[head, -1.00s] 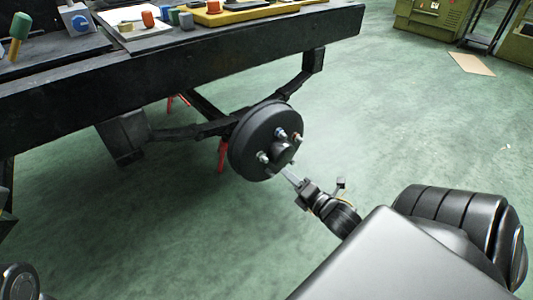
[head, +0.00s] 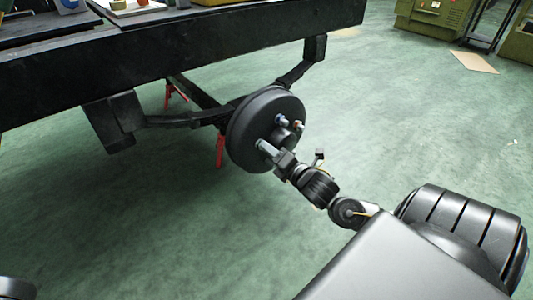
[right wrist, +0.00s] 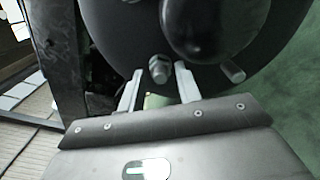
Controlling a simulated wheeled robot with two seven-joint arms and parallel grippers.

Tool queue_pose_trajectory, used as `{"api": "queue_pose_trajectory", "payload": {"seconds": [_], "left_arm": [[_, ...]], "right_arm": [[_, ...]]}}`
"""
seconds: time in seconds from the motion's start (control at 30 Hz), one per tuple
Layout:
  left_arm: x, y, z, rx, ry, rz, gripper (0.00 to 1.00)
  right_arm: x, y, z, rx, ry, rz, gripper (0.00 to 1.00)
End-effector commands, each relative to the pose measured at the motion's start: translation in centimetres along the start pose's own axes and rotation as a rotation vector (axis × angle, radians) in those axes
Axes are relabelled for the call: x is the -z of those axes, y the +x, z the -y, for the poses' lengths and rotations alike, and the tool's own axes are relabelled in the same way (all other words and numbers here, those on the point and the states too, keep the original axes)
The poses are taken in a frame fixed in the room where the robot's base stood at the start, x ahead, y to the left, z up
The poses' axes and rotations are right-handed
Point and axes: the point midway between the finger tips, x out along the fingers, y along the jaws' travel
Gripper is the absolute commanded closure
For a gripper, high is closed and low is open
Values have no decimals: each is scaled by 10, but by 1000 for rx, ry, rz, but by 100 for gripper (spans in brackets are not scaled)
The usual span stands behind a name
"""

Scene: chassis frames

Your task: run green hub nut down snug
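The round dark hub drum (head: 252,128) hangs at the end of the axle under the black chassis frame. A stud with a bluish nut (head: 282,119) and one with a reddish nut (head: 299,126) stand out from its face. My right gripper (head: 265,147) is at the lower-left stud. In the right wrist view its fingers (right wrist: 160,76) are apart, one on each side of a stud with a grey-looking hex nut (right wrist: 157,71). I cannot make out green on this nut, nor whether the fingers touch it. My left gripper is out of view.
The black chassis rail (head: 180,62) runs across above the hub. A red stand (head: 220,148) shows behind the drum. Another stud (right wrist: 232,71) and the large dark hub centre (right wrist: 200,30) are close to the right fingers.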

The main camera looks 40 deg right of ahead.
Motion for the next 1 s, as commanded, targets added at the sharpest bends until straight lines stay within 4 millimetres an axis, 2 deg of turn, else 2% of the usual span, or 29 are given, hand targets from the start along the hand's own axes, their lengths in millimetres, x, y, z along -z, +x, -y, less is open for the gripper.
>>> {"api": "queue_pose_trajectory", "payload": {"seconds": [0.03,0.2,0.53,0.77,1.0], "left_arm": [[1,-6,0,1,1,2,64],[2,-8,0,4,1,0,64],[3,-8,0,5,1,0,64],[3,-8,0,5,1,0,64],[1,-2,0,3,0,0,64]], "right_arm": [[1,6,2,-3,-2,0,66],[0,17,1,0,-1,0,66],[0,20,0,1,0,-1,66],[0,20,0,1,0,-1,96],[0,20,-2,1,18,-3,98]]}}
